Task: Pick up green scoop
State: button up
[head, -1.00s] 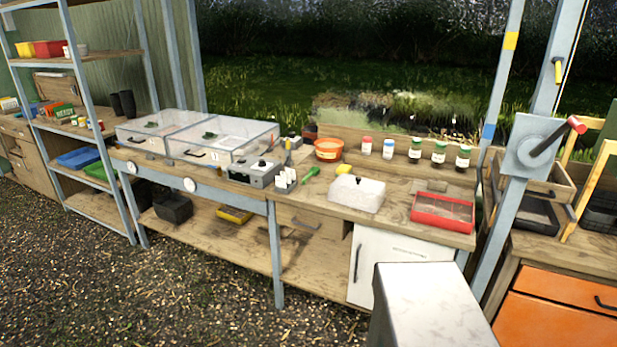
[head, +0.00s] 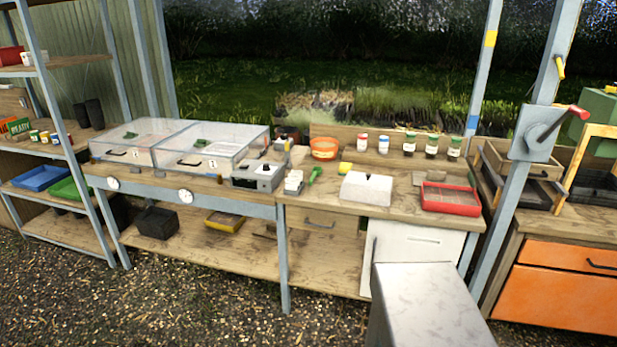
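A green scoop (head: 314,175) lies on the wooden workbench in the head view, near the middle. It sits between a small group of white containers (head: 294,182) on its left and a white box (head: 366,189) on its right. An orange bowl (head: 324,149) stands behind it. My gripper is not in view, so its state and its distance from the scoop do not show.
Clear propagator boxes (head: 215,147) stand on the bench's left half, with a grey device (head: 257,176) beside them. Several lidded jars (head: 409,144) line the back. A red tray (head: 450,199) is at the right. A shelf rack (head: 68,150) stands left; gravel floor (head: 200,310) is open in front.

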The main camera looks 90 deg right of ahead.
aim_at(314, 176)
jog(key=z, duration=0.25)
jog(key=i, duration=0.8)
jog(key=z, duration=0.65)
jog(key=i, duration=0.7)
jog(key=z, duration=0.7)
jog(key=i, duration=0.55)
jog(key=z, duration=0.9)
jog(key=i, duration=0.65)
jog(key=z, duration=0.35)
